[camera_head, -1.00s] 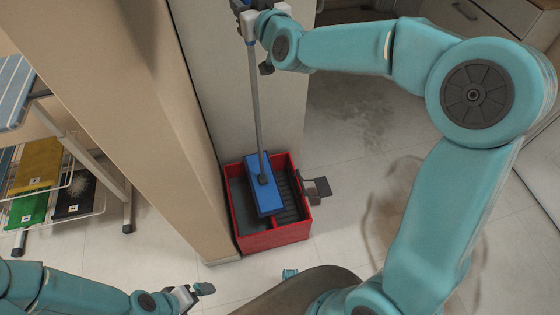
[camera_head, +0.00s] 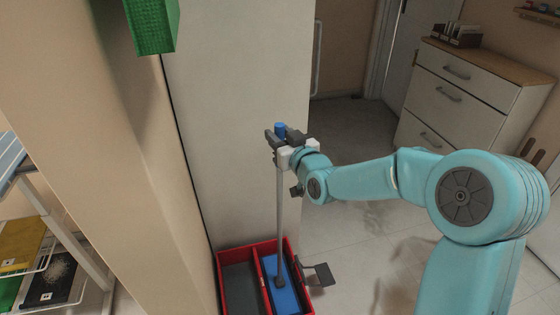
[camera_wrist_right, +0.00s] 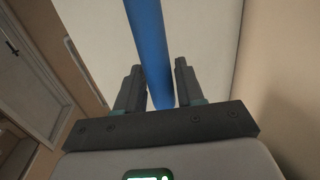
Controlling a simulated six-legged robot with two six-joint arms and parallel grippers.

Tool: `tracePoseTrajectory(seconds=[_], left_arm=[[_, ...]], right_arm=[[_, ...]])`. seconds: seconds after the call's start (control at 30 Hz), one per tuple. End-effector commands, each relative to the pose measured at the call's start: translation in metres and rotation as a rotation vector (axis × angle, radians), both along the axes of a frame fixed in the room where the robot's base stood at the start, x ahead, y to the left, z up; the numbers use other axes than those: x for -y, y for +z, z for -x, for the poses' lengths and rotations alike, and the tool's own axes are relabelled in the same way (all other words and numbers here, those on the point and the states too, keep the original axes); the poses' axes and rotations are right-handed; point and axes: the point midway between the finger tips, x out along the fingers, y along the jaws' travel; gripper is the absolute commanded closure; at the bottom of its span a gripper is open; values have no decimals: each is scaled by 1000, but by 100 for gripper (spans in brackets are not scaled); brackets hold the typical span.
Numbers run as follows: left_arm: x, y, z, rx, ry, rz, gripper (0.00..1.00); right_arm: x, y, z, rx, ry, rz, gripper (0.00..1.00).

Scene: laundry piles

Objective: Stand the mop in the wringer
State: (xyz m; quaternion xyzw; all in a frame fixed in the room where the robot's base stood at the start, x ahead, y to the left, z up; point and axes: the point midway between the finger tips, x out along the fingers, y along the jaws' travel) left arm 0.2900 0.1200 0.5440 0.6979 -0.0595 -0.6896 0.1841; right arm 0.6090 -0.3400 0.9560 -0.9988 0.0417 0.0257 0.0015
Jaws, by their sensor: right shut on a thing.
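The mop (camera_head: 279,225) has a grey pole, a blue top end and a flat blue head. Its pole stands nearly upright. Its blue head (camera_head: 287,299) is in the right compartment of the red two-part wringer box (camera_head: 236,251), though the box's front is cut off by the frame edge. My right gripper (camera_head: 279,143) is shut on the pole near its top, with the blue end sticking up above the fingers. In the right wrist view, the blue handle (camera_wrist_right: 147,50) runs up between the two dark fingers (camera_wrist_right: 158,85). My left gripper is not in view.
A beige wall edge and pale panel stand left of and behind the box. A grey pedal (camera_head: 319,273) juts from its right side. A shelf rack (camera_head: 65,240) is at far left, drawers (camera_head: 468,85) at back right. A green thing (camera_head: 152,25) hangs at top.

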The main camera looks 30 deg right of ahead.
Motion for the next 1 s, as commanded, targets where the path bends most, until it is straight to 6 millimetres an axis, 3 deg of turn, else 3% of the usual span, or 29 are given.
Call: tracePoseTrajectory(seconds=[0.43, 0.9, 0.93, 1.0], left_arm=[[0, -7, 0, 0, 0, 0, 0], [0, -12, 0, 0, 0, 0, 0], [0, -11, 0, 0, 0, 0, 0], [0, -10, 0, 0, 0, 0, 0]], right_arm=[[1, -57, 0, 3, -1, 0, 99], [0, -65, 0, 7, -1, 2, 99], [0, -66, 0, 2, -1, 0, 56], [0, -65, 0, 2, -1, 0, 37]])
